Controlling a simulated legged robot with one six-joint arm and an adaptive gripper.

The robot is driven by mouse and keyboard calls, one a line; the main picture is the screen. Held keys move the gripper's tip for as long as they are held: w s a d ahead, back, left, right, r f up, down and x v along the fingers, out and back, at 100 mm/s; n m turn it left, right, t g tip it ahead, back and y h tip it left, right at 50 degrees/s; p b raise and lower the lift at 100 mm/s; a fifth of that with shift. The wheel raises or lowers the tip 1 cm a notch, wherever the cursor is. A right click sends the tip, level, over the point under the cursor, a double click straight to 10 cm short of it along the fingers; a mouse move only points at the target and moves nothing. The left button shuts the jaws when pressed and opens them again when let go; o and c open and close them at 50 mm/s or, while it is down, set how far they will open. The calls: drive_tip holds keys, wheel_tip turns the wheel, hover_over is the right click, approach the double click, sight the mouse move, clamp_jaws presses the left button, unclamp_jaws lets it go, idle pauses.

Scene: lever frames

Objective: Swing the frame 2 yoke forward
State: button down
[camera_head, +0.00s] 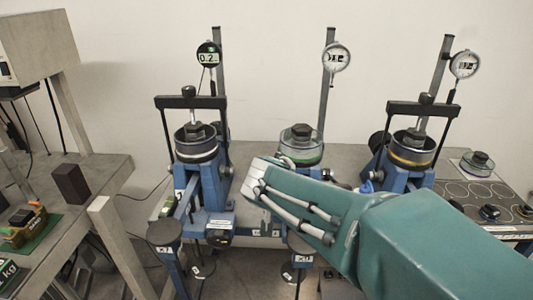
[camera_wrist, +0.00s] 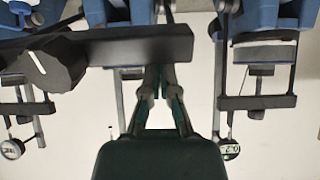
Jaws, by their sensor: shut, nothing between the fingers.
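Three blue lever frames stand in a row on the bench. My gripper (camera_head: 262,178) is in front of the middle frame. Its shut, empty fingers (camera_wrist: 160,76) reach the bar's edge in the picture; the bar hides the tips, and I cannot tell contact.
The left frame's yoke (camera_head: 190,102) and the right frame's yoke (camera_head: 423,109) stand upright over their cells. A digital gauge (camera_head: 208,56) is on the left frame.

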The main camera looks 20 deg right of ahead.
drive_tip(key=shift+s+a+f, duration=0.2)
drive_tip(key=shift+s+f, duration=0.15)
drive_tip(key=shift+f, duration=0.25)
drive_tip(key=shift+s+a+f, duration=0.15)
drive_tip(key=shift+s+f, duration=0.15)
drive_tip(key=shift+f, duration=0.3)
